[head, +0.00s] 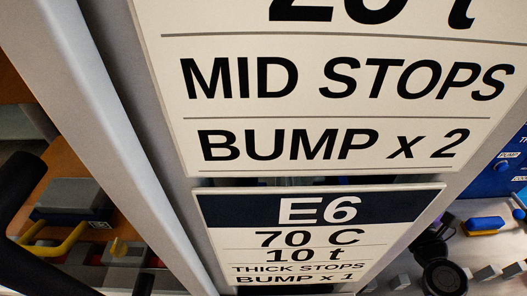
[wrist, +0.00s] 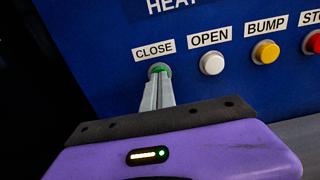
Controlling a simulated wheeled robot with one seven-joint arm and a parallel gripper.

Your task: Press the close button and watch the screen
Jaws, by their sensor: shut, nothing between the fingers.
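The green close button (wrist: 158,68) is on a blue panel (wrist: 115,95), under a white label reading CLOSE. My gripper (wrist: 160,82) is shut and empty, its fingertips right at the button and covering its lower part. They seem to touch it, but I cannot tell how far it is pressed in. No screen shows in either view.
To the right are the white open button (wrist: 212,63), the yellow bump button (wrist: 266,51) and a red button (wrist: 314,43) cut by the edge. In the head view, a large sign (head: 330,100) and a smaller E6 sign (head: 320,228) block much of the view.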

